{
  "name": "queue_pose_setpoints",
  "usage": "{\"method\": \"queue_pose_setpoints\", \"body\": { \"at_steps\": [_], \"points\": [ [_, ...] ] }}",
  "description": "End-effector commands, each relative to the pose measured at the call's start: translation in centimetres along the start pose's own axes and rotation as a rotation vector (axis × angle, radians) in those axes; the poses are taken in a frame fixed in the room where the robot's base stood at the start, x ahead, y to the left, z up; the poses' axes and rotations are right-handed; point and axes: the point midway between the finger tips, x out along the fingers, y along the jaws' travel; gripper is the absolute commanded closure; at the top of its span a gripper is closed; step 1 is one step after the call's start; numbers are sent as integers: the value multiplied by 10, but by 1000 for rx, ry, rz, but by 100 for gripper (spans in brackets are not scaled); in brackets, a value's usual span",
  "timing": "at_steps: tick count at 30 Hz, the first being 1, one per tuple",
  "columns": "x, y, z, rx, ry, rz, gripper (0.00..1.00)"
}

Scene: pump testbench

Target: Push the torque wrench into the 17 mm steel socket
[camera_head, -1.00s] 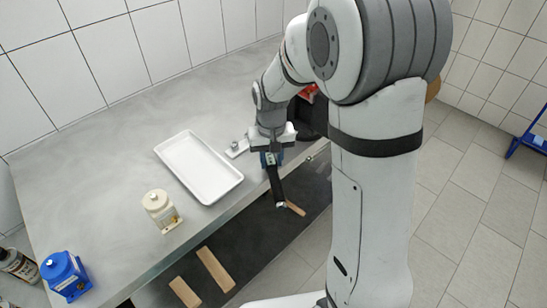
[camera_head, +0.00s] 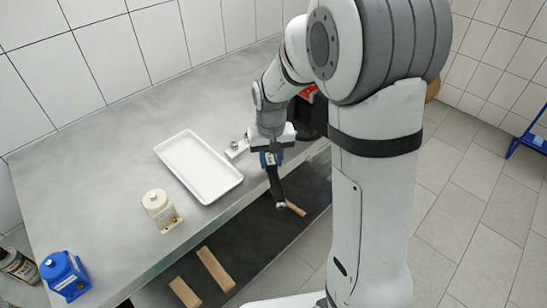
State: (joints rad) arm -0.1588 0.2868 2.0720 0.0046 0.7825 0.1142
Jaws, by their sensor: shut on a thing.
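My gripper (camera_head: 270,153) is shut on the torque wrench (camera_head: 275,183), a dark tool with a blue part close to the jaws. The wrench's dark length points down and toward the viewer, past the table's front edge. A small light block with a metal piece on it (camera_head: 236,147) sits on the table just left of my gripper. The metal piece may be the 17 mm steel socket, but it is too small to tell.
A white tray (camera_head: 238,181) lies left of my gripper. A cream pump (camera_head: 160,210) and a blue pump (camera_head: 64,274) stand farther left. A dark and red object (camera_head: 313,112) is partly behind my arm. Wooden strips (camera_head: 215,268) lie on the dark lower shelf.

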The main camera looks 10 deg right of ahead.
Motion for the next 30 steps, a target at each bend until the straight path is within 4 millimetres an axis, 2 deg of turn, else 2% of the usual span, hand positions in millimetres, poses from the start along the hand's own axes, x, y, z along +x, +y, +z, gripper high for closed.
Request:
{"method": "queue_pose_setpoints", "body": {
  "at_steps": [30],
  "points": [
    [-46,0,0,0,1,0,100]
  ]
}}
